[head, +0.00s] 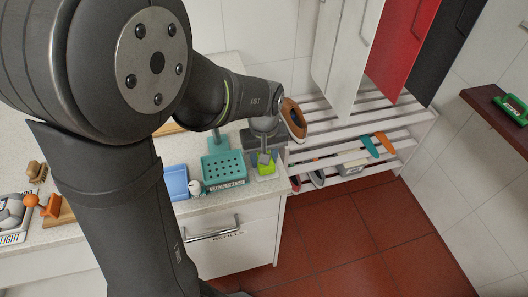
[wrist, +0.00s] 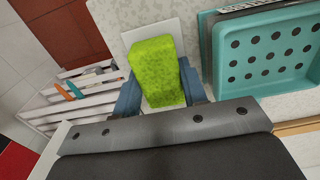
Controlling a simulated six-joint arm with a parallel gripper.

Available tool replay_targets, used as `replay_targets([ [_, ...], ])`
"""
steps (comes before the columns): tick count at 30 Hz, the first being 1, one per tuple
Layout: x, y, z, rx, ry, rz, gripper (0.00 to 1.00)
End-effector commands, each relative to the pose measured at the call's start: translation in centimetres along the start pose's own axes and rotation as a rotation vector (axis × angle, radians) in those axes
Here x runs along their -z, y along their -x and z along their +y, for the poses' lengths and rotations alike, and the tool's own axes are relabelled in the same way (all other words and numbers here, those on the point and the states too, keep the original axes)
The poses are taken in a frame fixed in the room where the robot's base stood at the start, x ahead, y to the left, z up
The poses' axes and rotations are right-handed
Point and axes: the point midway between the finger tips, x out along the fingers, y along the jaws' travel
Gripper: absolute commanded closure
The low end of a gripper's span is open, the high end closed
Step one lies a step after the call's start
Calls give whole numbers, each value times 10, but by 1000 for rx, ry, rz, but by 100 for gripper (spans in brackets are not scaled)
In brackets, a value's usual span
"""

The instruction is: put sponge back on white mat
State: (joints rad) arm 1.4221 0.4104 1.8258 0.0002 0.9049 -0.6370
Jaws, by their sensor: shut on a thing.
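The lime-green sponge (wrist: 153,70) is between the two blue fingers of my gripper (wrist: 161,90) in the wrist view. The fingers are shut on its sides. In the head view the sponge (head: 266,169) shows below my gripper (head: 264,158), near the counter's right front edge. A white mat (wrist: 170,29) shows behind and around the sponge in the wrist view. I cannot tell whether the sponge touches it. In the head view the mat is too small and covered to make out clearly.
The counter's edge drops to a red tiled floor (head: 350,240). A white slatted rack (head: 340,135) with shoes is at the right.

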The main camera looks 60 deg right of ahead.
Motion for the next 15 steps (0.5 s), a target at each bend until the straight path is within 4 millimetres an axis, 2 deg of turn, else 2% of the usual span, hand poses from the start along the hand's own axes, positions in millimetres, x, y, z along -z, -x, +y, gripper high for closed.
replay_targets([
  [8, 0, -1, 0, 0, 0, 0, 85],
  [9, 0, -1, 0, 0, 0, 0, 55],
  [12, 0, -1, 0, 0, 0, 0, 36],
  [15, 0, -1, 0, 0, 0, 0, 36],
])
